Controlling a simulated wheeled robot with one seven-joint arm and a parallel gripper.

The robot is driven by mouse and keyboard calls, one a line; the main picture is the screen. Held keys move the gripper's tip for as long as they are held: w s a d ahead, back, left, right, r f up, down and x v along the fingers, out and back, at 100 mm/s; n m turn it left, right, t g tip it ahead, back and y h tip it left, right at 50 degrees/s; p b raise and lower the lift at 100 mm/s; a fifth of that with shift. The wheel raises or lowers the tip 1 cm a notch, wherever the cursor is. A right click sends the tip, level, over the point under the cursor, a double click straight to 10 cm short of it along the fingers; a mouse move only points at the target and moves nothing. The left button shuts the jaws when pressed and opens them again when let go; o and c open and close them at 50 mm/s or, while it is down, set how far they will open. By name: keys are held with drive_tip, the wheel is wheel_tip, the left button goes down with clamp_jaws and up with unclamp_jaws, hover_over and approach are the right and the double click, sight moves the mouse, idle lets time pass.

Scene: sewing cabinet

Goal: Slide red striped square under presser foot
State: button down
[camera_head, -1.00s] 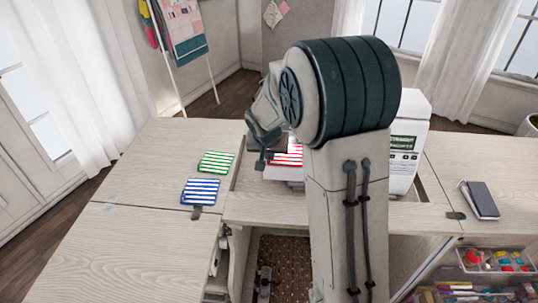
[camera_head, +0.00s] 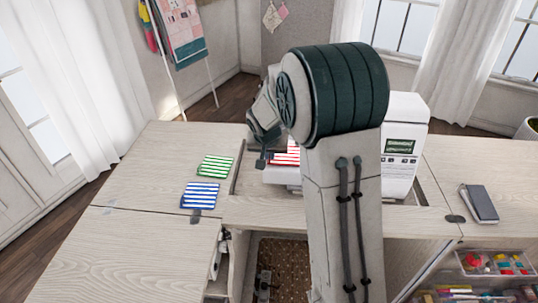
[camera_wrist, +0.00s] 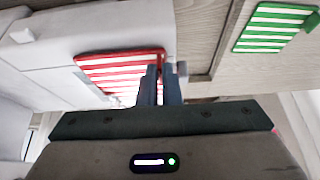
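The red striped square (camera_head: 286,154) lies flat on the white bed of the sewing machine (camera_head: 399,150), partly behind my arm in the head view. In the head view my gripper (camera_head: 262,160) is at the left side of the square. The presser foot is hidden behind my arm in the head view and I cannot pick it out in the wrist view.
A green striped square (camera_head: 215,165) and a blue striped square (camera_head: 200,195) lie on the wooden cabinet top (camera_head: 150,165) to the left. A dark phone-like object (camera_head: 480,203) lies on the right. An open drawer of supplies (camera_head: 496,263) is at lower right.

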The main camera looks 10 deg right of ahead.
drive_tip(key=shift+w+d, duration=0.1)
drive_tip(key=shift+w, duration=0.1)
idle(0.5)
drive_tip(key=c, duration=1.5)
unclamp_jaws()
drive_tip(key=shift+c, duration=0.2)
drive_tip(key=v, duration=1.3)
drive_tip(key=shift+s+r+b, duration=0.2)
drive_tip(key=shift+r+b, duration=0.1)
drive_tip(key=shift+r, duration=0.05)
drive_tip(key=s+n+g+y+p, duration=0.1)
drive_tip(key=s+n+g+p, duration=0.1)
drive_tip(key=s, duration=2.3)
drive_tip(key=shift+s+d+r+n+y+p, duration=0.2)
drive_tip(key=shift+d+n+y+p, duration=0.2)
drive_tip(key=shift+n+p, duration=0.55)
